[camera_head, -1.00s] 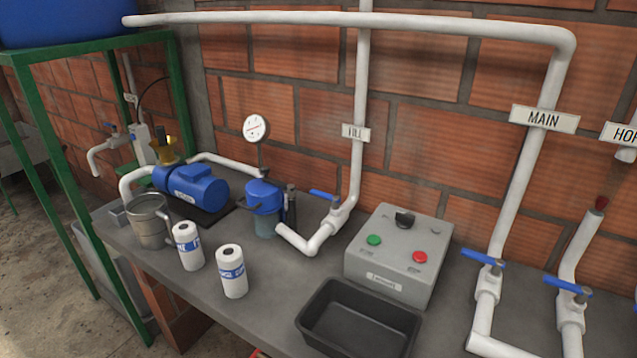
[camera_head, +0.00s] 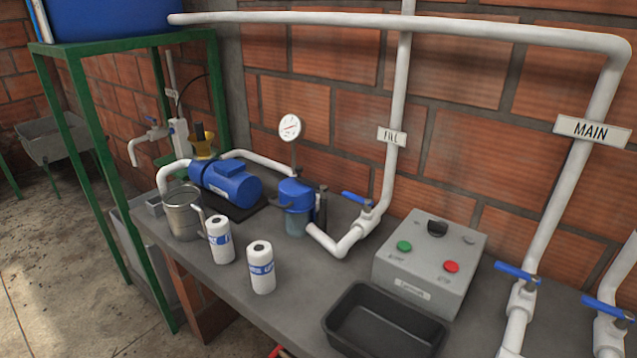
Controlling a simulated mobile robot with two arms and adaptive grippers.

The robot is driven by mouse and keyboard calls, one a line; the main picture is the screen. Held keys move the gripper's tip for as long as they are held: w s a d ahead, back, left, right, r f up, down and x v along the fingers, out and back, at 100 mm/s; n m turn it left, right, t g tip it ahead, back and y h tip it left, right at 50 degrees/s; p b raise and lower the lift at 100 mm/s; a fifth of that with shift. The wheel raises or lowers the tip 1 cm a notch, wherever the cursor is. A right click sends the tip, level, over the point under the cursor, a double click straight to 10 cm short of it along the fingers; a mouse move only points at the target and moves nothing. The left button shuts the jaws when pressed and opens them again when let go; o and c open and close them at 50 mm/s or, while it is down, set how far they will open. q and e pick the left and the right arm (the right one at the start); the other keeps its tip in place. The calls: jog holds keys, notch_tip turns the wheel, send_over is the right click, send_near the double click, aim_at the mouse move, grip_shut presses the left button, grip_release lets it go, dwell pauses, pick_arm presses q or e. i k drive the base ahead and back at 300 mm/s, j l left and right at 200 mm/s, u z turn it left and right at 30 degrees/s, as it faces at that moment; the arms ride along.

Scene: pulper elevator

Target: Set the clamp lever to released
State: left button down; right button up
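A blue-capped filter housing (camera_head: 296,195) with a clear lower bowl stands on the grey bench, in line with the white pipes. A dark upright piece (camera_head: 321,207) stands close against its right side; I cannot tell whether this is the clamp lever or how it is set. No other part is clearly a clamp lever. Neither of my grippers is in view.
On the bench (camera_head: 290,325) are a blue pump (camera_head: 228,183), a metal pitcher (camera_head: 182,212), two white cartridges (camera_head: 221,240) (camera_head: 261,268), a grey control box (camera_head: 430,264) and a black tray (camera_head: 384,325). Blue-handled valves (camera_head: 518,273) stand at right. Open floor (camera_head: 50,270) lies left.

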aim_at(324, 189)
jog(key=i+j+z, duration=0.2)
jog(key=j, duration=0.15)
jog(key=i+j+z, duration=0.2)
jog(key=j, duration=0.2)
jog(key=i+j+z, duration=0.2)
jog(key=j, duration=0.2)
jog(key=j+z, duration=0.25)
jog(key=j, duration=0.15)
